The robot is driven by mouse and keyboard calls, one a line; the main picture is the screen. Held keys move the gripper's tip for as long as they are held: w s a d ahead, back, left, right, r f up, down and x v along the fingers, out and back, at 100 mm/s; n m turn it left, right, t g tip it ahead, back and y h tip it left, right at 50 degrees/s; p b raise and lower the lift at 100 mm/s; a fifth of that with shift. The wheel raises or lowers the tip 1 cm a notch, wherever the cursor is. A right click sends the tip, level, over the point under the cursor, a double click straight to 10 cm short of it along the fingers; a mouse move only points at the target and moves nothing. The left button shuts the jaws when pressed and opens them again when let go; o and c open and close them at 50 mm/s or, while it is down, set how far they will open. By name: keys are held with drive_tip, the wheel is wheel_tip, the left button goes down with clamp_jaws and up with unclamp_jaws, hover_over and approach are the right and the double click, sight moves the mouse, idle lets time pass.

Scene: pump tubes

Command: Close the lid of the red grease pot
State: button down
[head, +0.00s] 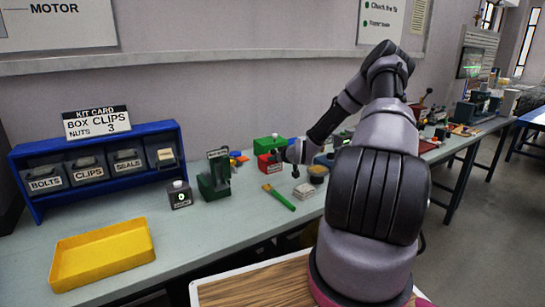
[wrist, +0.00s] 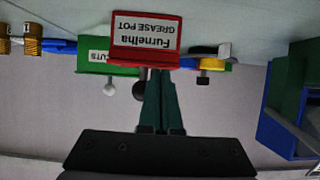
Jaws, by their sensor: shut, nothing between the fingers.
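The red grease pot (wrist: 147,38) is labelled "Furnelha GREASE POT" and appears upside down in the wrist view. In the head view the red pot (head: 268,163) stands on the bench, left of my gripper. A dark round knob (wrist: 139,91) shows beside my fingers at the pot's lid side. I cannot tell how far the lid stands open. My gripper (wrist: 161,72) is shut and empty, its fingertips at the pot's lid edge; they hide part of it. In the head view my gripper (head: 295,168) is small and partly hidden by my arm.
A green box (head: 270,144) with a pale knob stands behind the pot. A blue clip rack (head: 100,190), yellow tray (head: 102,254) and dark green device (head: 214,182) stand left.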

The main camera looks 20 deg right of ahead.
drive_tip(key=shift+s+f, duration=0.15)
drive_tip(key=shift+f, duration=0.05)
idle(0.5)
drive_tip(key=v, duration=1.1)
drive_tip(key=s+a+r+m+g+h, duration=0.15)
drive_tip(key=s+r, duration=0.25)
drive_tip(key=r, duration=0.4)
drive_tip(key=s+a+r+g+h, duration=0.1)
drive_tip(key=s+a+r+g, duration=0.15)
drive_tip(key=s+r, duration=0.4)
drive_tip(key=s+a+r+m+g+h, duration=0.1)
drive_tip(key=s+a+r, duration=0.2)
drive_tip(key=r, duration=0.6)
drive_tip(key=s+a+r+m+y, duration=0.1)
drive_tip(key=s+a+r, duration=0.2)
drive_tip(key=s, duration=0.4)
drive_tip(key=s+a+r+m+y, duration=0.1)
drive_tip(key=s+a+r, duration=0.2)
drive_tip(key=s, duration=0.3)
drive_tip(key=s+a+r+m+y, duration=0.1)
drive_tip(key=s+a+r+m, duration=0.1)
drive_tip(key=s+r, duration=0.3)
drive_tip(key=s+a, duration=0.1)
drive_tip(key=s, duration=0.1)
drive_tip(key=shift+s+g, duration=0.3)
